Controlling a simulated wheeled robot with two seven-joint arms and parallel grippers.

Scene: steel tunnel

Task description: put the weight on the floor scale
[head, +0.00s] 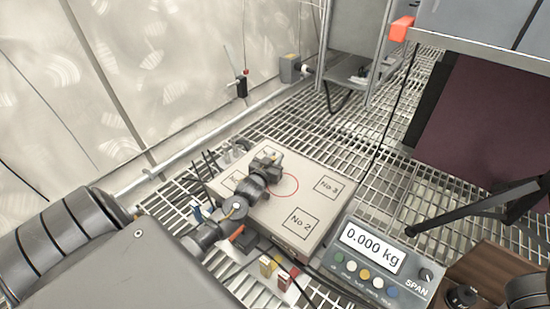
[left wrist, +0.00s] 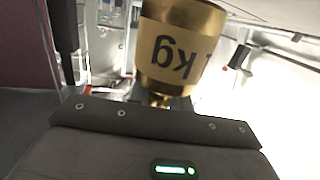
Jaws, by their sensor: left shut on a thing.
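The floor scale (head: 258,218) is a flat beige platform on the grating, with a red circle in its middle and marked squares such as No 2 and No 3. Its display unit (head: 372,252) reads 0.000 kg. My left gripper (head: 268,159) is over the platform, near the left side of the red circle. In the left wrist view it is shut on the brass weight (left wrist: 178,48), whose "kg" label appears upside down. In the head view the weight is mostly hidden by the gripper, and I cannot see a gap below it. My right gripper is not in view.
Coloured blocks (head: 278,270) and small tools lie at the platform's front-left edge. Colored buttons and a knob sit on the display unit. A metal stand (head: 352,45) is at the back, and a dark panel (head: 478,130) is at the right. Open grating lies behind the scale.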

